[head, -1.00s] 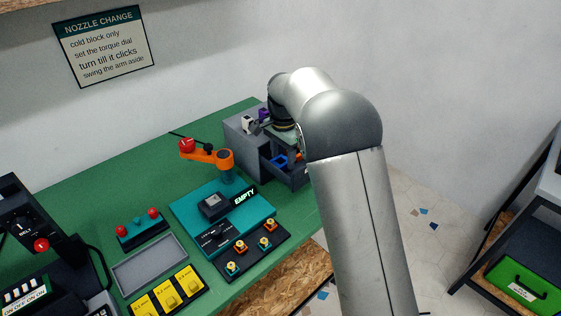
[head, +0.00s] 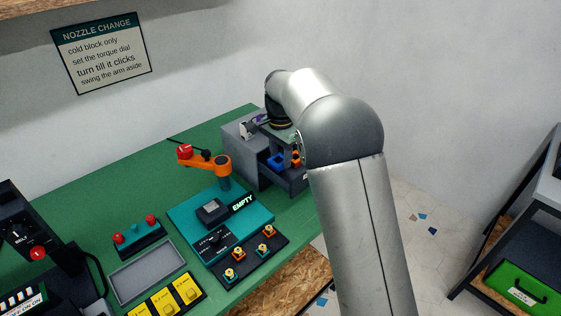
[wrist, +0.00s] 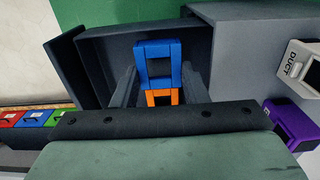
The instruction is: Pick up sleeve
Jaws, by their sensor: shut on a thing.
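The sleeve (wrist: 159,47), a blue block with a dark middle, sits between my fingertips in the wrist view. My gripper (wrist: 160,68) appears shut on its two sides, reaching down over an open drawer (wrist: 126,50) of the grey cabinet. In the head view the blue sleeve (head: 276,162) shows below my gripper (head: 281,154). How far it is off the drawer floor I cannot tell. A similar orange block (wrist: 162,97) shows just beside the blue one, on the palm side. My palm plate hides the lower part of the drawer.
The grey cabinet (head: 238,150) stands on the green bench, with a white DUCT block (wrist: 303,65) and a purple block (wrist: 290,125) on top. An orange swing arm (head: 210,163) with a red knob stands to the left. A teal EMPTY station (head: 190,212) is nearer.

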